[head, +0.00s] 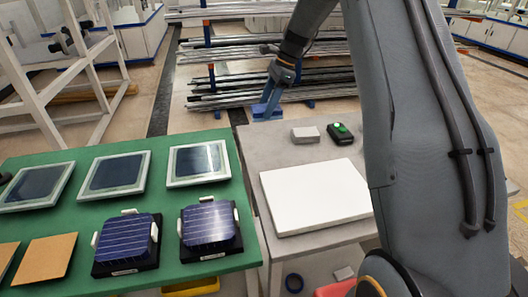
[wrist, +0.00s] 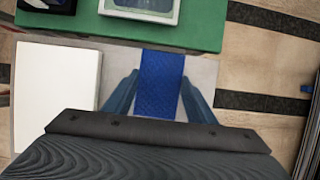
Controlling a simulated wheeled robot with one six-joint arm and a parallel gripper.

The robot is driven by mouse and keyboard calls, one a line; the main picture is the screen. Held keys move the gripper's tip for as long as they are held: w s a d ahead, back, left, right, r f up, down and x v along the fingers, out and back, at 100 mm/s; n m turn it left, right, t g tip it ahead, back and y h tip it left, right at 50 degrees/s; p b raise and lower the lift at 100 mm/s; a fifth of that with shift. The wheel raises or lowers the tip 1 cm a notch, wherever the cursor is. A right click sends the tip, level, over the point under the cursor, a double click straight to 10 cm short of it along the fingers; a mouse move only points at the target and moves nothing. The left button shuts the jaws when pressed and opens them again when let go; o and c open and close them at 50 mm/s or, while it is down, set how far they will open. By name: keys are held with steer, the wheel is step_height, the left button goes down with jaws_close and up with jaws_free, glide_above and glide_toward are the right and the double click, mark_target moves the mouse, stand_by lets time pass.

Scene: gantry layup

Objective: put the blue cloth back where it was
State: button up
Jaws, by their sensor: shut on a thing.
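The blue cloth (wrist: 162,85) is between the two fingers of my gripper (wrist: 161,92) in the wrist view, hanging out past the fingertips as a flat textured strip. In the head view my gripper (head: 271,97) appears at the far edge of the grey table (head: 262,147), with a little of the blue cloth (head: 266,113) showing at its tips. My gripper is shut on the cloth. The exact height of the cloth above the table is hard to tell.
A white slab (head: 315,196), a small grey box (head: 305,135) and a black device with a green button (head: 340,133) lie on the grey table. The green table (head: 60,222) at left holds framed panels and solar cells. Metal bars are racked behind.

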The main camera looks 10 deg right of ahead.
steer(key=f+b, duration=0.1)
steer(key=f, duration=0.1)
steer(key=w+f+b, duration=0.1)
steer(key=f, duration=0.1)
steer(key=shift+b, duration=0.3)
steer(key=shift+f+p, duration=1.2)
steer(key=shift+f, duration=3.65)
steer(key=shift+f, duration=0.2)
steer(key=o, duration=1)
steer(key=shift+o, duration=0.2)
steer(key=shift+r, duration=0.1)
